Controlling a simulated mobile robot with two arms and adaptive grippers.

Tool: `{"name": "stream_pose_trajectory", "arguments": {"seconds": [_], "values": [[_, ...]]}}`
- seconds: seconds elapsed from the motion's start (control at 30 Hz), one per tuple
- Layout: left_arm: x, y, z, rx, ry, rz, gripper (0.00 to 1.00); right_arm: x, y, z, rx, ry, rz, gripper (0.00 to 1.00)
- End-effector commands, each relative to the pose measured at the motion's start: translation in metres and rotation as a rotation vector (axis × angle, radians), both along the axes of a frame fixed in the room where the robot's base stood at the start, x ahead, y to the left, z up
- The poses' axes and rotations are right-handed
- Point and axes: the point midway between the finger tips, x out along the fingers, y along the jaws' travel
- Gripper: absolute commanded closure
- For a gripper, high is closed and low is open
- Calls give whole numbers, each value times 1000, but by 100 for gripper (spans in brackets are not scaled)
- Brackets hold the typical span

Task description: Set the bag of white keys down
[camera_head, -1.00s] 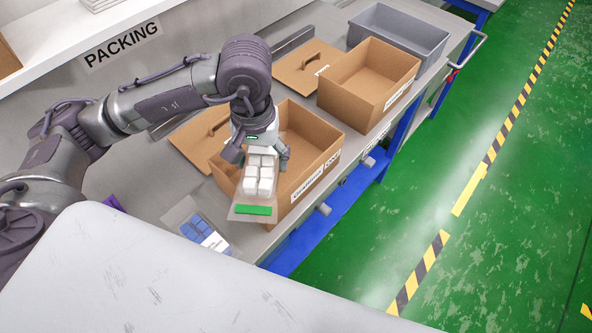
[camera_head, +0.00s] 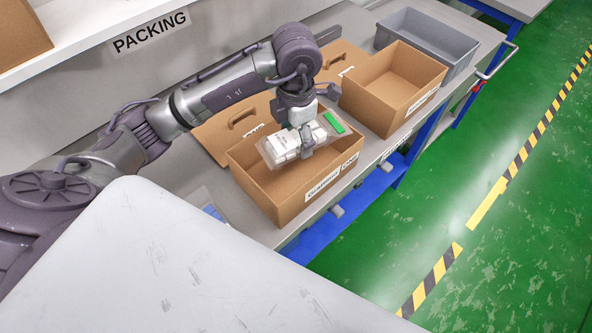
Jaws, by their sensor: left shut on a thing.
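My left gripper (camera_head: 304,126) is shut on the bag of white keys (camera_head: 285,147). The bag is clear, with white keycaps inside and a green strip at its right end. It is held tilted above the opening of the near cardboard box (camera_head: 286,200), over its back part. Whether the bag touches the box cannot be told. The gripper and bag hide part of the box's inside. My right gripper is not in view.
A second open cardboard box (camera_head: 395,90) stands behind, and a grey bin (camera_head: 428,45) beyond it. A cardboard lid (camera_head: 232,122) leans behind the near box. A bag of blue keys (camera_head: 213,212) is partly hidden by a pale surface. The green floor (camera_head: 480,160) at right is clear.

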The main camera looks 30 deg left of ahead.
Motion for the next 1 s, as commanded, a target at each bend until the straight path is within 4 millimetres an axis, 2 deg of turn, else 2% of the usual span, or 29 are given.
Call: {"name": "stream_pose_trajectory", "arguments": {"seconds": [0.1, 0.23, 0.5, 1.0], "values": [[2, 2, -5, -2, 4, 134, 77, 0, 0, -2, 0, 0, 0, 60], [3, 3, -12, 0, 8, 203, 77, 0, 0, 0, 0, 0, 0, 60], [2, 3, -58, 1, 11, 210, 77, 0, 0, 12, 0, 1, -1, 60], [3, 4, -107, 1, 5, 209, 77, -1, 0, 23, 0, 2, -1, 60]]}}
